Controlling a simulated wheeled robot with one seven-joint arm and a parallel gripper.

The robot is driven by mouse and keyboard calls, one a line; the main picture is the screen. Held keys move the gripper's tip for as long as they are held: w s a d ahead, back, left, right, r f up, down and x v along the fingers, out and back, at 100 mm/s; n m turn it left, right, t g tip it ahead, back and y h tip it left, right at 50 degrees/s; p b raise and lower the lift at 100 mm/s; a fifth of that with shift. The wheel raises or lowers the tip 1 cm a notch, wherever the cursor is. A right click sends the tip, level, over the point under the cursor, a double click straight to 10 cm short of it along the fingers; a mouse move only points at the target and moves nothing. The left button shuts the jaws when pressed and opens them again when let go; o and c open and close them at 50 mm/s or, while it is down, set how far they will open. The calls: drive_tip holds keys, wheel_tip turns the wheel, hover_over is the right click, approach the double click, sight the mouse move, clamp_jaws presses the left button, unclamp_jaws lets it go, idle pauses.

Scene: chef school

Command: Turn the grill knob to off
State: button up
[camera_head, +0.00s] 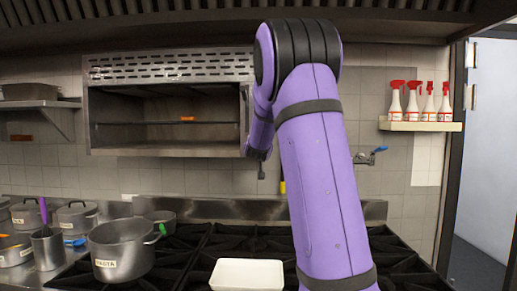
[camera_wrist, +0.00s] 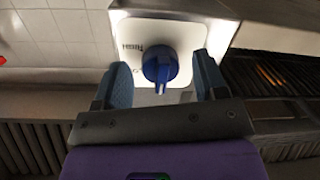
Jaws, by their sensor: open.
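In the wrist view, a round blue knob (camera_wrist: 160,66) with a raised grip bar sits on a pale panel with small dark lettering beside it. My gripper (camera_wrist: 161,62) is open, with its two blue-grey fingers on either side of the knob. Gaps show between the fingers and the knob, so it does not look gripped. In the head view, the grill (camera_head: 167,152) is an open metal box on the wall with a perforated top strip. My purple arm reaches up to its right side. The knob is hidden there, and the gripper is mostly hidden.
A stove with black grates (camera_head: 200,245) lies below, with a white tray (camera_head: 246,275) on it. A large pot (camera_head: 122,252) and several other pots stand at the left. A shelf (camera_head: 420,126) with several red-topped spray bottles is at the right, near a wall tap (camera_head: 366,157).

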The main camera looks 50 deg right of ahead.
drive_tip(key=f+v, duration=0.1)
drive_tip(key=v, duration=0.9)
drive_tip(key=shift+a+r, duration=0.2)
drive_tip(key=shift+r, duration=0.3)
drive_tip(key=shift+s, duration=0.15)
drive_tip(key=s+a+f+n+y, duration=0.1)
drive_tip(key=s+a+y, duration=0.25)
drive_tip(key=a, duration=0.45)
drive_tip(key=s+a+f+n+y, duration=0.1)
drive_tip(key=s+a+n+y, duration=0.1)
drive_tip(key=a+y, duration=0.35)
drive_tip(key=s+a+f+n+y, duration=0.1)
drive_tip(key=s+a+y, duration=0.1)
drive_tip(key=a, duration=0.7)
drive_tip(key=s+a+f+g, duration=0.2)
drive_tip(key=s+a, duration=0.1)
drive_tip(key=s, duration=0.3)
drive_tip(key=s+a+f+n+g, duration=0.1)
drive_tip(key=s+a+f+g, duration=0.1)
drive_tip(key=s, duration=0.5)
drive_tip(key=s+a+f+n+g+y, duration=0.1)
drive_tip(key=s+a+f+g, duration=0.1)
drive_tip(key=s+a+f, duration=0.2)
drive_tip(key=s+a, duration=0.1)
drive_tip(key=s, duration=0.2)
drive_tip(key=shift+a+g, duration=0.3)
drive_tip(key=shift+a, duration=0.05)
